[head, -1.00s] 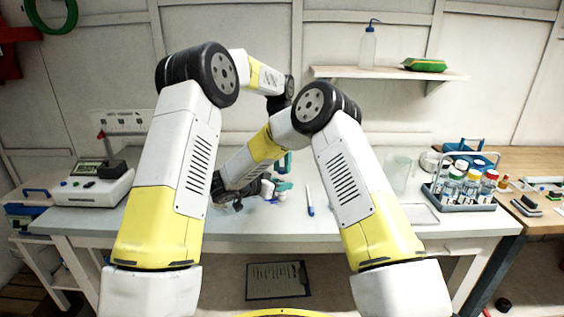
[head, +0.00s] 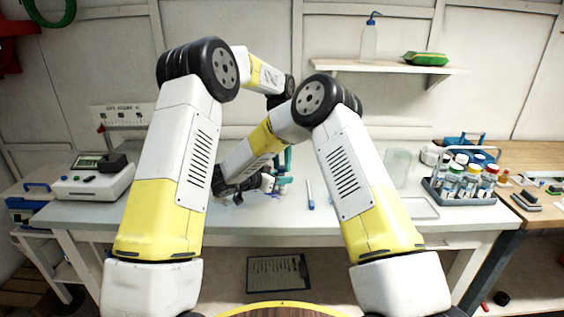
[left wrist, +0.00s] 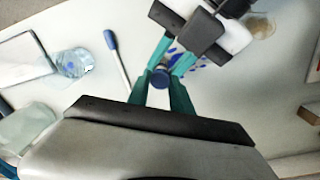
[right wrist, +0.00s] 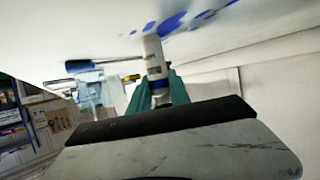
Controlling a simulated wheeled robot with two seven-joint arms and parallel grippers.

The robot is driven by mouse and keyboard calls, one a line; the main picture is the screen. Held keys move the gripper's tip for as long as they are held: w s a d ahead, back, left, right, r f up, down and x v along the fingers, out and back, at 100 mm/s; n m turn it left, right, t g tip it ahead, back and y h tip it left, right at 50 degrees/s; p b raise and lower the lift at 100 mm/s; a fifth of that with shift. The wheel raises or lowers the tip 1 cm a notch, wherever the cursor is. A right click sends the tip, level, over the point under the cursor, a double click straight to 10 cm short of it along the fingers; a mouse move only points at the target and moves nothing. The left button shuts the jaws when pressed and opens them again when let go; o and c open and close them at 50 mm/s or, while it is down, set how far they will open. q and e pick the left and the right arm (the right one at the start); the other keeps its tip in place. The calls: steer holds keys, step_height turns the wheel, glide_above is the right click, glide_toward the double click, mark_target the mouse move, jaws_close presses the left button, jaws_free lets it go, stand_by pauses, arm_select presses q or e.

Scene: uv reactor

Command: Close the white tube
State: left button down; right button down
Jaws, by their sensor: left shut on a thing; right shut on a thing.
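My right gripper (right wrist: 160,92) is shut on the white tube (right wrist: 153,56), which has a blue band near the fingers in the right wrist view. My left gripper (left wrist: 160,85) comes from above, its teal fingers on either side of a dark blue cap (left wrist: 160,78). My right gripper's teal fingers (left wrist: 173,58) reach in from the other side, close to the cap. I cannot tell whether the cap is seated on the tube. In the head view, both grippers meet over the bench, mostly behind my right forearm; the tube is too small to make out.
A glass beaker (head: 397,167) and a rack of bottles (head: 462,190) stand further right. A white instrument (head: 92,180) stands at the left. Blue spots mark the bench below.

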arm_select(q)
steer(key=shift+f, duration=0.6)
stand_by(0.3)
steer(key=shift+s+f, duration=0.1)
steer(key=shift+f, duration=0.3)
stand_by(0.4)
steer(key=shift+r, duration=0.4)
steer(key=shift+s+r, duration=0.15)
steer(key=shift+r, duration=0.35)
stand_by(0.6)
steer(key=shift+w+a+f, duration=0.1)
steer(key=shift+w+f, duration=0.1)
steer(key=shift+f, duration=0.6)
stand_by(0.4)
steer(key=shift+r, duration=0.1)
